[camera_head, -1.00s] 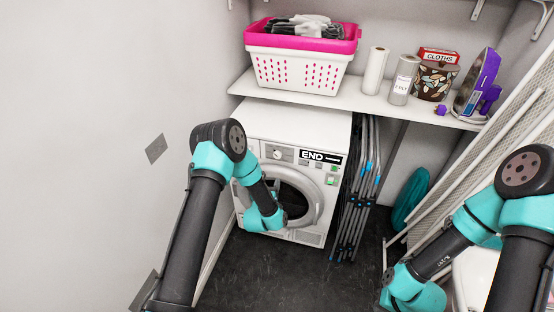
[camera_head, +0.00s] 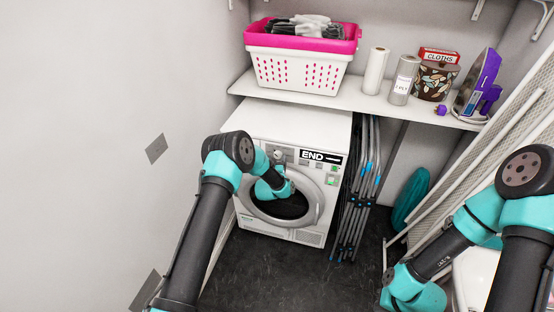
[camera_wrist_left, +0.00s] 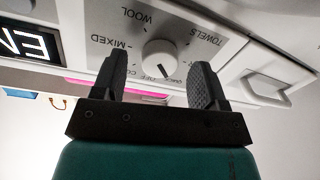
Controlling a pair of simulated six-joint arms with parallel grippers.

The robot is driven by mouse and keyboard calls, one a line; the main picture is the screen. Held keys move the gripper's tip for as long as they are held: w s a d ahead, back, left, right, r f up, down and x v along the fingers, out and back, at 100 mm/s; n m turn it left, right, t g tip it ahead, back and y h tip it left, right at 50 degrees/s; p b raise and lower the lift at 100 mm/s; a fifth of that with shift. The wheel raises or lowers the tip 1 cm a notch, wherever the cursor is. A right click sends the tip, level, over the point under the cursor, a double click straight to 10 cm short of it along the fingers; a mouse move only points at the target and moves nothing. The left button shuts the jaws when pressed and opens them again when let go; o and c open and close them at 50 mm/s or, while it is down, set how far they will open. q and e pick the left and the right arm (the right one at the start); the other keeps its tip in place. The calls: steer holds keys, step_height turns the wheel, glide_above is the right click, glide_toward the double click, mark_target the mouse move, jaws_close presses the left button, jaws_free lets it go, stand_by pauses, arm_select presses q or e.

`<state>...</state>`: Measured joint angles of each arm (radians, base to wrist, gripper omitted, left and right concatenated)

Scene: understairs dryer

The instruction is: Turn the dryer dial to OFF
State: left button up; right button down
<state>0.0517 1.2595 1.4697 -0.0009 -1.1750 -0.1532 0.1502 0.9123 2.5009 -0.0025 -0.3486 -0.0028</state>
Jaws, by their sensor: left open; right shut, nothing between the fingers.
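The dryer (camera_head: 310,240) stands under the shelf with its dial (camera_head: 277,154) at the top left of its front panel. In the left wrist view the round white dial (camera_wrist_left: 160,57) is ringed by labels including WOOL, MIXED, OFF and TOWELS, seen upside down. Which label it points to is unclear. My left gripper (camera_wrist_left: 159,75) is open, with a fingertip to each side of the dial in that view; contact cannot be told. In the head view my left arm hides the gripper's fingers. My right arm shows at the lower right, but its gripper is not visible.
The display (camera_head: 320,157) reads END. The door (camera_head: 316,205) is below the panel. A drawer handle (camera_wrist_left: 265,88) shows beside the dial. Folded racks (camera_head: 355,190) stand right of the dryer. The shelf (camera_head: 300,98) holds a basket (camera_head: 300,70) and several items.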

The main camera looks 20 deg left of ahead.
arm_select(q)
steer(key=shift+w, duration=0.6)
steer(key=shift+c, duration=0.2)
steer(key=c, duration=0.9)
steer(key=shift+m, duration=0.3)
steer(key=m, duration=0.4)
steer(key=shift+a, duration=0.1)
steer(key=shift+a+m+t, duration=0.1)
steer(key=shift+m+t, duration=0.2)
steer(key=shift+m, duration=1.9)
